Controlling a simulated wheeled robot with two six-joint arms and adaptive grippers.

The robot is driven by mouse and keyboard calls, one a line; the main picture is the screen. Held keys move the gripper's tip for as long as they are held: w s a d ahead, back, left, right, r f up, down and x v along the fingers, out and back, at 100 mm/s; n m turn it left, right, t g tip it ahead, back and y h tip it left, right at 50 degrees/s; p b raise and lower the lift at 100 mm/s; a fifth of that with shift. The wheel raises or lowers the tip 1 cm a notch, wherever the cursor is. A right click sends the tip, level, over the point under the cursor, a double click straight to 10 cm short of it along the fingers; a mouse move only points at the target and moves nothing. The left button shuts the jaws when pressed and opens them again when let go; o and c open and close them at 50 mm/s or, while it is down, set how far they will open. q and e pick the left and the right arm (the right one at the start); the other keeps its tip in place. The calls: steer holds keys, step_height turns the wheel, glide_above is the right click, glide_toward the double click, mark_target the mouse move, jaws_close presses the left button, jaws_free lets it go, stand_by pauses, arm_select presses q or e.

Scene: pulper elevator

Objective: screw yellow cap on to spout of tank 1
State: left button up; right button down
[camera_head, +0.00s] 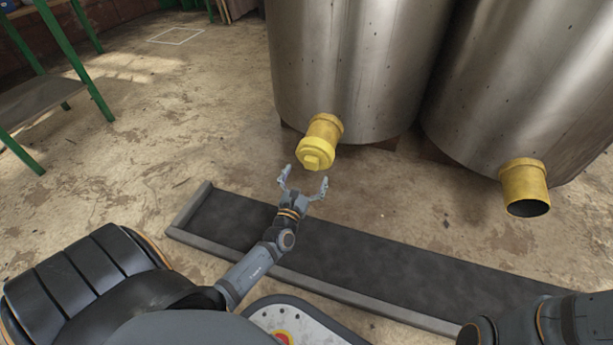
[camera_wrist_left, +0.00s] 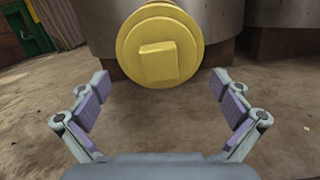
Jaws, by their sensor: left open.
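The yellow cap (camera_head: 316,154) is on the end of the yellow spout (camera_head: 325,126) of the left steel tank (camera_head: 350,60). In the left wrist view the cap (camera_wrist_left: 160,50) is face-on, with a square knob in its middle. How tightly it sits on the spout I cannot tell. My left gripper (camera_head: 305,182) is open and empty, just in front of and slightly below the cap. In the left wrist view its two fingers (camera_wrist_left: 160,105) are spread wide below the cap, not touching it. My right arm shows at the lower right, but its gripper is out of view.
A second steel tank (camera_head: 520,80) stands at the right, with an open, uncapped yellow spout (camera_head: 525,188). A long dark tray (camera_head: 205,215) with a raised grey rim lies on the floor below the spouts. A green-legged table (camera_head: 38,98) stands at the far left.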

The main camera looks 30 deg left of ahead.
mark_target(310, 166)
arm_select(q)
steer(key=shift+n, duration=0.8)
steer(key=shift+x, duration=2.35)
steer(key=c, duration=1)
steer(key=m+p, duration=0.1)
steer(key=m, duration=0.2)
steer(key=shift+r, duration=0.2)
steer(key=m+p, duration=0.1)
steer(key=m, duration=0.4)
steer(key=shift+m+p, duration=0.3)
steer(key=m+p, duration=0.2)
steer(key=m, duration=0.4)
steer(key=shift+m, duration=0.4)
steer(key=m, duration=0.2)
steer(key=shift+f+m, duration=0.1)
steer(key=shift+m, duration=0.2)
steer(key=shift+c, duration=0.4)
